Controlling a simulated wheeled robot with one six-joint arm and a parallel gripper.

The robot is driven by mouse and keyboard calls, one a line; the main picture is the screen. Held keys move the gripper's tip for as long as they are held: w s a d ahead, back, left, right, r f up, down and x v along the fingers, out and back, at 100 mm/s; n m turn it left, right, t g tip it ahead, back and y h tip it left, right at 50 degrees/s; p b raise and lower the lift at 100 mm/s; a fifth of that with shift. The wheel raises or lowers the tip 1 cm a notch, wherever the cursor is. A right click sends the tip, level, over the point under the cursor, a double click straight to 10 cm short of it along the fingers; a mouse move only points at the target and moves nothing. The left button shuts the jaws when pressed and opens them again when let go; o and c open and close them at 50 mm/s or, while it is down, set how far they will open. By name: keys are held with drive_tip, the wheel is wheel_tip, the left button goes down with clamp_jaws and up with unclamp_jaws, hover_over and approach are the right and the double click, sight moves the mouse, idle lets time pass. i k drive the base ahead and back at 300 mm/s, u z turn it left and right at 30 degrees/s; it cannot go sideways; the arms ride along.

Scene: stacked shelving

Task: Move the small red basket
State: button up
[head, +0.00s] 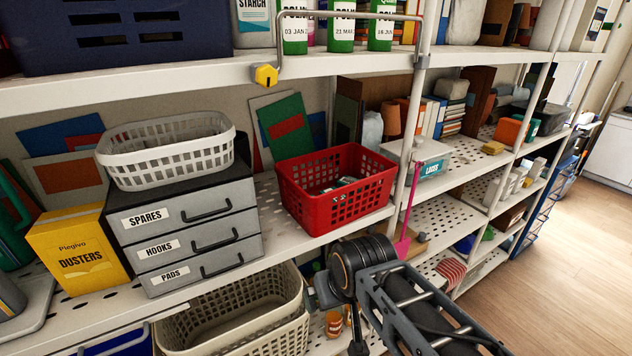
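The small red basket (342,207) stands upright on the middle shelf (290,262), near its front edge, right of the grey drawer unit. It has perforated walls and holds a few small dark and pale items that I cannot make out. My arm reaches in from the lower right, and its end with my gripper (325,290) is below and in front of the basket, apart from it. The fingers are not clearly visible, so I cannot tell whether they are open or shut.
A white basket (168,167) sits on the grey drawer unit (190,235), beside a yellow dusters box (78,255). A shelf post (408,175) and a grey lidded box (432,165) are right of the red basket. A beige basket (235,335) is below. Open floor (560,280) lies right.

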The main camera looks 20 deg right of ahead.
sight(317, 219)
drive_tip(key=z, duration=0.05)
drive_tip(key=k, duration=0.45)
drive_tip(key=u, duration=0.65)
drive_tip(key=i, duration=0.75)
drive_tip(key=z, duration=1.45)
